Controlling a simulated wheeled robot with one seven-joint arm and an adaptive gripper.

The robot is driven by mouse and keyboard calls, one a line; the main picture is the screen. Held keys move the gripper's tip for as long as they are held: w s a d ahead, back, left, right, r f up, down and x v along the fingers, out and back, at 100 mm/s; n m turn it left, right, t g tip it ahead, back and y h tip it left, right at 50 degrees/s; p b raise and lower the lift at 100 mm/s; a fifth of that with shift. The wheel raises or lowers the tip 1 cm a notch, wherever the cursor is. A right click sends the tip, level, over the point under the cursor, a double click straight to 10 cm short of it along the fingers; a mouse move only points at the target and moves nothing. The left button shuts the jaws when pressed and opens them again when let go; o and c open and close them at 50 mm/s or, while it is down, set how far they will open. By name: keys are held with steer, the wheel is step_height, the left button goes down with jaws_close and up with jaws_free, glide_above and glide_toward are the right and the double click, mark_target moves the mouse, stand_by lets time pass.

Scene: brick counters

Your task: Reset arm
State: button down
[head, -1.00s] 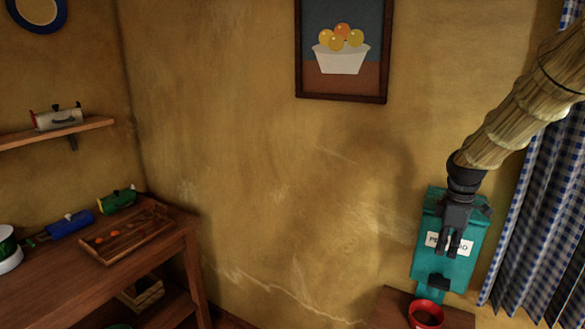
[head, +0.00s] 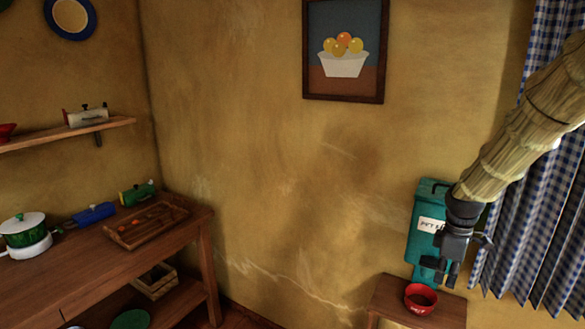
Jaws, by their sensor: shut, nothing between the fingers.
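My arm (head: 535,115) reaches in from the upper right of the head view, its links looking like banded straw. My gripper (head: 447,274) hangs from it with the fingers pointing down. The fingers are shut with nothing between them. The gripper is in front of the right part of a teal pet food dispenser (head: 424,213) on the wall, and covers part of its label. Whether it touches the dispenser cannot be told. A red bowl (head: 421,306) sits below and left of the fingertips, apart from them in the picture.
The bowl stands on a small wooden table (head: 392,297). A checked curtain (head: 510,250) hangs close to the gripper's right. A wooden counter (head: 75,275) at left bears a tray (head: 122,240) and a green pot (head: 22,231). Bare wall lies between.

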steer(key=s+a+f+m+b, duration=0.1)
steer(key=s+a+f+m, duration=0.2)
steer(key=f, duration=0.7)
steer(key=s+a+f, duration=0.3)
steer(key=s+f, duration=0.1)
steer(key=f, duration=0.5)
steer(key=s+a+f+m+b, duration=0.1)
steer(key=s+a+f+m, duration=0.15)
steer(key=s+f, duration=0.65)
steer(key=s+a+f+m+b, duration=0.15)
steer(key=s+a+f, duration=0.25)
steer(key=s+f, duration=0.45)
steer(key=s+a+f+m, duration=0.2)
steer(key=s, duration=0.6)
steer(key=s+a+f+m, duration=0.2)
steer(key=s+f, duration=0.1)
steer(key=s, duration=0.5)
steer(key=shift+a+f, duration=0.2)
steer(key=shift+f, duration=0.15)
steer(key=shift+d+m, duration=0.1)
steer(key=shift+m, duration=0.2)
